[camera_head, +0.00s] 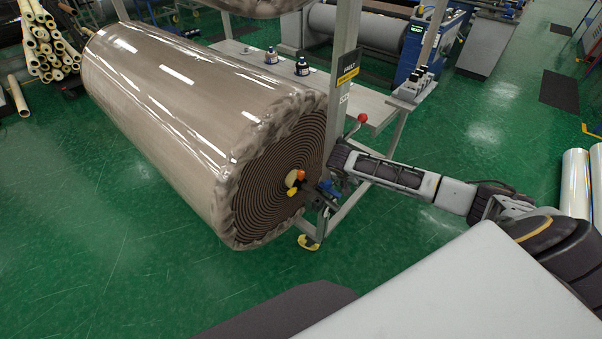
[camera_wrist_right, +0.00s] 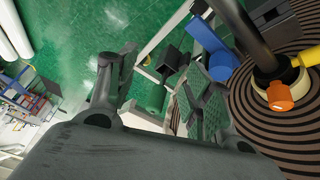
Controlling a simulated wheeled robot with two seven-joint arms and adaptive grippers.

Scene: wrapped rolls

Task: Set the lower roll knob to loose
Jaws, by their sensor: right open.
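The large wrapped roll (camera_head: 165,100) lies on a grey frame, its brown spiral end facing me. At the middle of that end is an orange and yellow knob (camera_head: 299,174), also seen in the right wrist view as an orange cap (camera_wrist_right: 280,96) beside a yellow part. A blue part (camera_head: 331,187) sits just right of it; it shows in the right wrist view too (camera_wrist_right: 207,47). My right gripper (camera_head: 329,184) is beside the blue part. In the right wrist view its fingers (camera_wrist_right: 155,90) are apart with nothing held. The knob's setting is unreadable. My left gripper is out of view.
A metal frame post (camera_head: 342,70) with a black and yellow sign (camera_head: 347,66) rises behind my right gripper. A red-tipped lever (camera_head: 362,118) stands near it. A grey shelf (camera_head: 370,105) holds small bottles. Open green floor (camera_head: 90,250) lies left of the roll.

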